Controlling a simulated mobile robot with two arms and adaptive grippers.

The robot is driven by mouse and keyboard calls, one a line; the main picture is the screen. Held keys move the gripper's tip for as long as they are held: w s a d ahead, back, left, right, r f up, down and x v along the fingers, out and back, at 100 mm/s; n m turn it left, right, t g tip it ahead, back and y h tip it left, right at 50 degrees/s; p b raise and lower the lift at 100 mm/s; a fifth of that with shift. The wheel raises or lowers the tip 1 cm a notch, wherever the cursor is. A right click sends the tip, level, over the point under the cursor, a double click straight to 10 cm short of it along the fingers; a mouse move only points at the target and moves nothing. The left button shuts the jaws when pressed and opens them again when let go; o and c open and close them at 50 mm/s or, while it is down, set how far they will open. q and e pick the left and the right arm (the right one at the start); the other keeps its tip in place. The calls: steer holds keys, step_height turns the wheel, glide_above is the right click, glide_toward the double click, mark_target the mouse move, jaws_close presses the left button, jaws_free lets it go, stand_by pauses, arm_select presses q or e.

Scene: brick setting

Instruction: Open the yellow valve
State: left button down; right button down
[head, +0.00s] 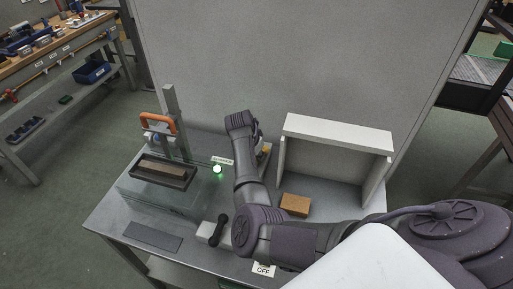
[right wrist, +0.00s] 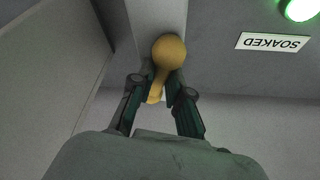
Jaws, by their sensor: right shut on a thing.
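The yellow valve (right wrist: 168,54) shows in the right wrist view as a rounded knob with a short lever, in front of a grey post. My right gripper (right wrist: 160,92) has one dark green finger on each side of the lever and is shut on it. In the head view only a small yellow bit of the valve (head: 265,150) shows behind my right arm, which hides most of it and the gripper. My left gripper is not in view.
A green lamp (head: 217,169) glows beside a "SOAKED" sign (right wrist: 273,42). A tray (head: 188,183) with a brick stands left under an orange handle (head: 157,122). A black lever (head: 218,229) is near the front.

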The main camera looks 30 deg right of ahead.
steer(key=n+p, duration=0.1)
steer(key=n+t+p, duration=0.1)
steer(key=p, duration=0.1)
steer(key=shift+s+r+n+y, duration=0.1)
steer(key=shift+s+n+y, duration=0.2)
steer(key=shift+n, duration=0.1)
steer(key=shift+n+p, duration=0.55)
steer(key=shift+n, duration=0.05)
steer(key=shift+f, duration=0.2)
steer(key=c, duration=1.2)
jaws_free()
steer(key=shift+o, duration=0.4)
steer(key=shift+r, duration=0.15)
steer(key=shift+r, duration=0.3)
steer(key=v, duration=0.6)
steer(key=shift+s+r, duration=0.3)
